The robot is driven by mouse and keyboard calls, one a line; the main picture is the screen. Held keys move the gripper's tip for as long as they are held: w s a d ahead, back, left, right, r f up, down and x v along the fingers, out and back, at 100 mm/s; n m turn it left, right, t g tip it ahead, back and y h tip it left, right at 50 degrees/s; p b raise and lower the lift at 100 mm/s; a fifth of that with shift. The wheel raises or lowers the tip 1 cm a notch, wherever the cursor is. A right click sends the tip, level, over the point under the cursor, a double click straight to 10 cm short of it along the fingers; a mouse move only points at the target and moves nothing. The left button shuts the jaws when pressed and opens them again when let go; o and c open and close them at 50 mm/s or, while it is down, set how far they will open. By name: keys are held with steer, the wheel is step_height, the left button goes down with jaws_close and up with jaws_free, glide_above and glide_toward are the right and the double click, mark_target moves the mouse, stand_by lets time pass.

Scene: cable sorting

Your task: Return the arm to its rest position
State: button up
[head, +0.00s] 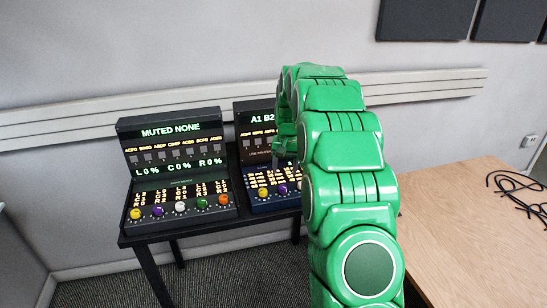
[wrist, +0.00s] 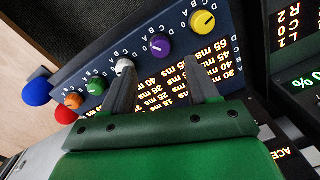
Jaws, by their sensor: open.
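My green arm (head: 345,150) rises on the right of the head view and bends over toward the right console (head: 256,150). My gripper (head: 285,160) hangs in front of that console, and the arm partly hides it. In the wrist view, my gripper (wrist: 163,80) has its two dark fingers spread apart with nothing between them. The fingers are over the console's dark blue knob panel (wrist: 120,30). One finger overlaps the white knob (wrist: 125,66) in that view; I cannot tell whether it touches.
The left console (head: 178,165), reading "MUTED NONE", stands beside it on a black table (head: 150,240). A wooden table (head: 450,230) on the right holds loose black cables (head: 520,190). A pale rail (head: 430,85) runs along the wall behind.

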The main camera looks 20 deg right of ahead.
steer(key=s+a+r+n, duration=0.1)
steer(key=s+a+r, duration=0.25)
steer(key=s, duration=0.45)
steer(key=s+a+r, duration=0.2)
steer(key=s+r, duration=0.2)
steer(key=s, duration=0.4)
steer(key=s+a+r+n, duration=0.1)
steer(key=s+a+r, duration=0.15)
steer(key=s, duration=0.55)
steer(key=s+a+f+n+g, duration=0.1)
steer(key=s+a+n+g, duration=0.1)
steer(key=s, duration=2.6)
steer(key=shift+a+f+h, duration=0.15)
steer(key=shift+a+h, duration=0.15)
steer(key=shift+a, duration=0.05)
